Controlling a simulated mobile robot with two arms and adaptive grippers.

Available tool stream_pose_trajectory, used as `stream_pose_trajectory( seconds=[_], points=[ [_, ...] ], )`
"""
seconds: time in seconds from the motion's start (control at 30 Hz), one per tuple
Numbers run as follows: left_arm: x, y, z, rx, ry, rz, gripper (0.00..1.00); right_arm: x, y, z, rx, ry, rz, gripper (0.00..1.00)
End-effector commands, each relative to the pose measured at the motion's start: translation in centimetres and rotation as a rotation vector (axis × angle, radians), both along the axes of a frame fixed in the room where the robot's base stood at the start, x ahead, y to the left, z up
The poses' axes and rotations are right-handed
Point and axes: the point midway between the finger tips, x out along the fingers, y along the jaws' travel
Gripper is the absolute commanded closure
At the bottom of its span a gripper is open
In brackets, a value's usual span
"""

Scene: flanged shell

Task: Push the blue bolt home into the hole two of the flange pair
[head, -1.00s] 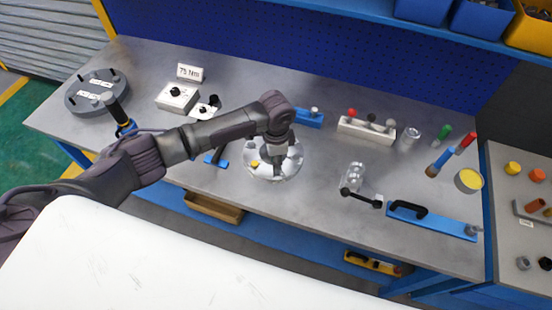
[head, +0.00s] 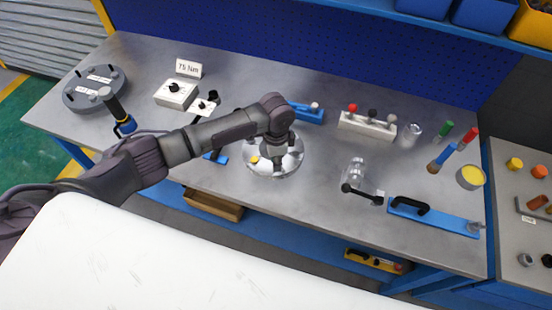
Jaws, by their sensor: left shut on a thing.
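The flange pair (head: 292,163) is a round silver piece lying flat on the grey bench near the middle. My left gripper (head: 278,169) points down over it, with its fingertips at the flange's upper face. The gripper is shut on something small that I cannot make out. The blue bolt is not visible, and the gripper and wrist cover part of the flange. I cannot tell which hole is under the fingertips. A small yellow piece (head: 254,160) shows on the flange's left side. My right gripper is not in view.
A clear stepped part (head: 355,172) and a black-handled tool (head: 362,195) lie to the right. A blue bar with a black handle (head: 435,216) lies farther right. A pale rack with coloured knobs (head: 367,126) and a blue block (head: 308,114) stand behind.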

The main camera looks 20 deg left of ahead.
Motion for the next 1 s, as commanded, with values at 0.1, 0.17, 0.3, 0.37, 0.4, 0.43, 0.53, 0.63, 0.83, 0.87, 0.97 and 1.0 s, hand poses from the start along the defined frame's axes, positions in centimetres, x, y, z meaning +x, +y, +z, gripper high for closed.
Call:
stream_pose_trajectory(
  seconds=[0.1,0.17,0.3,0.37,0.4,0.43,0.53,0.63,0.83,0.87,0.97,1.0],
  points=[
    [0.0,0.0,-0.4,-0.001,0.0,0.0,1.0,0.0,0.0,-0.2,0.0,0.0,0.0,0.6],
    [0.0,0.0,-0.5,-0.001,0.0,0.0,1.0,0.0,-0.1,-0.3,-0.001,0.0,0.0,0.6],
    [0.0,0.0,-0.9,-0.001,0.0,0.0,1.0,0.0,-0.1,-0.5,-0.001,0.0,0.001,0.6],
    [0.0,0.0,-1.0,0.0,0.0,0.0,1.0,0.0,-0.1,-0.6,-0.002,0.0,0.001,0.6],
    [0.0,0.0,-1.1,0.0,0.0,0.0,1.0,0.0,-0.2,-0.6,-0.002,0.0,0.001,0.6],
    [0.0,0.0,-1.2,0.0,0.0,0.0,1.0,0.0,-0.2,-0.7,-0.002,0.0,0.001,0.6],
    [0.0,0.0,-1.4,0.0,0.0,-0.001,1.0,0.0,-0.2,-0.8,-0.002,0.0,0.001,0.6],
    [0.0,0.0,-1.7,0.0,0.0,-0.001,1.0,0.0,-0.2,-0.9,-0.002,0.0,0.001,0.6],
    [0.0,0.0,-2.2,0.0,0.0,-0.001,1.0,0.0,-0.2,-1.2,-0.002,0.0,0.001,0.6],
    [0.0,0.0,-2.1,0.0,0.0,-0.001,0.72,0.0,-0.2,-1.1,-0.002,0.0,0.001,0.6],
    [0.0,0.0,-2.1,0.0,0.0,-0.001,0.55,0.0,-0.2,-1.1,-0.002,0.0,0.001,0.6],
    [0.0,0.0,-2.1,0.0,0.0,0.0,0.48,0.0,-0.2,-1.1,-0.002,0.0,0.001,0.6]
  ],
)
